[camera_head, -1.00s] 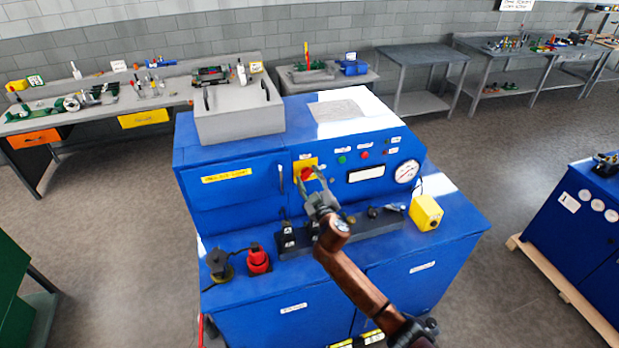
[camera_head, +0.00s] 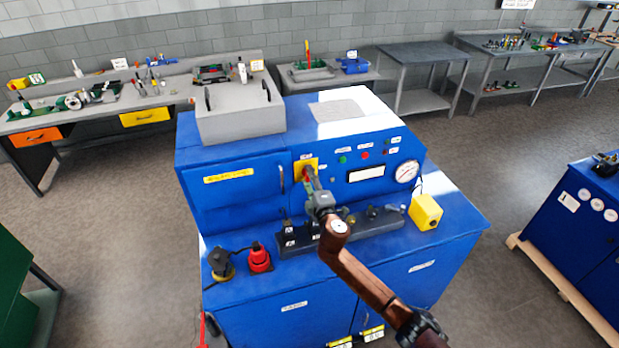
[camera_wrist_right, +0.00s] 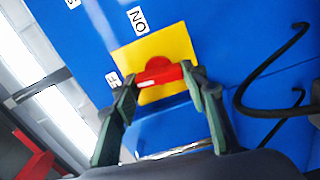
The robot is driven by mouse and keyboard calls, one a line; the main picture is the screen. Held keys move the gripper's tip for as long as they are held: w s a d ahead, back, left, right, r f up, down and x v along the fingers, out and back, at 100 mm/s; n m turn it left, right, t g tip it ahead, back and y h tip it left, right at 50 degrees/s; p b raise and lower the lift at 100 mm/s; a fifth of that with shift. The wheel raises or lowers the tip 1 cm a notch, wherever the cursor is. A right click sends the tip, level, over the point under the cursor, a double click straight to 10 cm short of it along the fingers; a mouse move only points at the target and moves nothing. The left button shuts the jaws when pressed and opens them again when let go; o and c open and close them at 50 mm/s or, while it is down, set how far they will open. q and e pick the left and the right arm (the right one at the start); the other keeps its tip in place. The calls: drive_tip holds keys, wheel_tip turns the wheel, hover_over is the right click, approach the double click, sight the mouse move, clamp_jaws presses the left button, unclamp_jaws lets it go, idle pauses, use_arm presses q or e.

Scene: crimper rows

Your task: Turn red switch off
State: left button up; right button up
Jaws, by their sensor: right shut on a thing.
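The red switch (camera_wrist_right: 160,72) sits on a yellow plate (camera_wrist_right: 182,40) on the blue machine's front panel. In the wrist view my right gripper (camera_wrist_right: 160,79) has its two fingers at opposite ends of the red handle, shut on it. An ON label (camera_wrist_right: 138,19) and a partly hidden label ending in F (camera_wrist_right: 112,79) lie beside the plate. In the head view the right gripper (camera_head: 311,182) reaches the yellow plate (camera_head: 299,164) and mostly covers the switch. My left gripper is not in view.
The blue machine (camera_head: 235,205) has a door handle (camera_head: 281,178) just left of the switch. A dark fixture bar (camera_head: 372,224) lies below my right gripper. A yellow box (camera_head: 426,212), a red plug-like part (camera_head: 259,258) and a gauge (camera_head: 407,172) are nearby.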

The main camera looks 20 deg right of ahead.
drive_tip(key=shift+n, duration=0.6)
drive_tip(key=o, duration=1.2)
drive_tip(key=shift+c, duration=0.2)
drive_tip(key=s, duration=1.2)
drive_tip(key=shift+d, duration=0.25)
